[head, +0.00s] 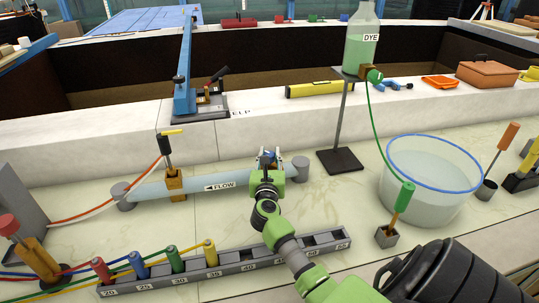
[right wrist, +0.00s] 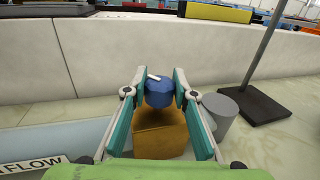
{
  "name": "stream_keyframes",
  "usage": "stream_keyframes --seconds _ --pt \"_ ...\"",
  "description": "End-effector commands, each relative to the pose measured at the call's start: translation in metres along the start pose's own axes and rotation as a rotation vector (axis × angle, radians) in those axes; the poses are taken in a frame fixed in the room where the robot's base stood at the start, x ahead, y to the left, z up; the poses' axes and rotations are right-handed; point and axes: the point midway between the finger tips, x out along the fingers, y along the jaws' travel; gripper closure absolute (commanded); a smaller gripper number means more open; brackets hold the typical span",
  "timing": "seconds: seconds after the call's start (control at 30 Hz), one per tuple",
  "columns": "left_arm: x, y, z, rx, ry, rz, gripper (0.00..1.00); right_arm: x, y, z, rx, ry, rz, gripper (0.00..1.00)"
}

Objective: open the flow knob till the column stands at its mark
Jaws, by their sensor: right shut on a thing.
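The blue flow knob (right wrist: 159,94) has a white pointer on top, slanting to the upper left, and sits on a brass block (right wrist: 160,135) in the right wrist view. My right gripper (right wrist: 160,88) has its two teal-padded fingers on either side of the knob, shut on it. In the head view my right gripper (head: 268,160) covers most of the knob at the right end of the pale blue glass pipe (head: 150,189). A FLOW label (head: 219,186) with a left arrow is on the pipe. I cannot make out a column with a mark. My left gripper is out of view.
A numbered grey rack (head: 230,267) holds several coloured plugs in front of the pipe. A clear water tub (head: 435,205) stands right, near a stand (head: 342,160) bearing a green dye bottle (head: 360,40). A brass fitting (head: 174,183) rises from the pipe's left part.

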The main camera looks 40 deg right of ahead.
Motion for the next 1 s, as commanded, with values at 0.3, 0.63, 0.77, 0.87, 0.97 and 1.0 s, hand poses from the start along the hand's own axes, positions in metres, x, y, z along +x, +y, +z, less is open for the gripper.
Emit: stream_keyframes --seconds 0.3,0.63,0.77,0.87,0.97,1.0 --pt "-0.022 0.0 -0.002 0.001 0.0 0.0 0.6 0.0 -0.002 0.003 -0.006 0.002 0.169 0.96" --pt "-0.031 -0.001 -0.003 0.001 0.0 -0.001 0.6 0.0 -0.002 -0.001 -0.005 0.003 0.454 0.96" --pt "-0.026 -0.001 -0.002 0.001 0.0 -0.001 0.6 0.001 -0.002 -0.002 -0.003 0.001 0.556 0.96" --pt "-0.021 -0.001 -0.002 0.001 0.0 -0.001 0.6 0.001 -0.002 -0.003 -0.002 0.001 0.623 0.96" --pt "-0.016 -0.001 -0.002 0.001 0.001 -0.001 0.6 0.001 -0.001 -0.003 -0.002 0.001 0.681 0.96" --pt "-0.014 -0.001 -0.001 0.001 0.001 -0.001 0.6 0.001 -0.001 -0.003 -0.002 0.001 0.7 0.96"
